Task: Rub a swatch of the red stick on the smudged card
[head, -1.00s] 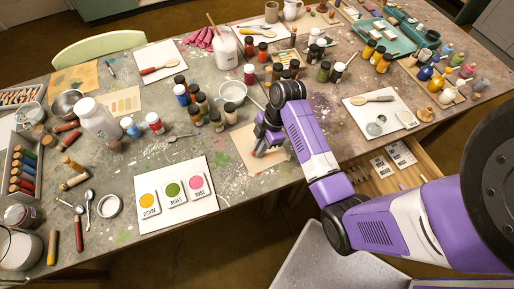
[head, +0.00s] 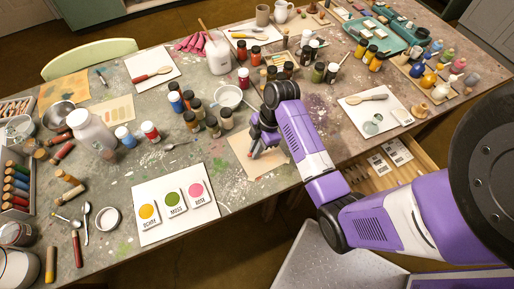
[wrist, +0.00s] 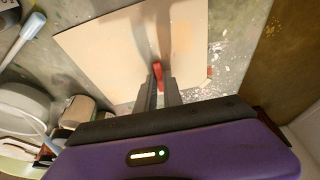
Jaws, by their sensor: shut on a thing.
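The tan card (head: 243,155) lies flat near the front edge of the table, partly hidden by my arm in the head view. In the wrist view the card (wrist: 120,45) is pale with faint smudges. My gripper (wrist: 160,85) is shut on the red stick (wrist: 157,70), whose red end shows between and past the fingertips. The gripper (head: 256,153) is over the card in the head view. I cannot tell whether the stick touches the card. A small reddish patch (wrist: 209,72) shows at the card's edge; I cannot tell what it is.
A white board with ochre, moss and rose swatches (head: 150,230) lies to the left. A white bowl (head: 229,96) and several paint jars (head: 212,126) stand behind the card. An open drawer (head: 418,168) juts out at the right.

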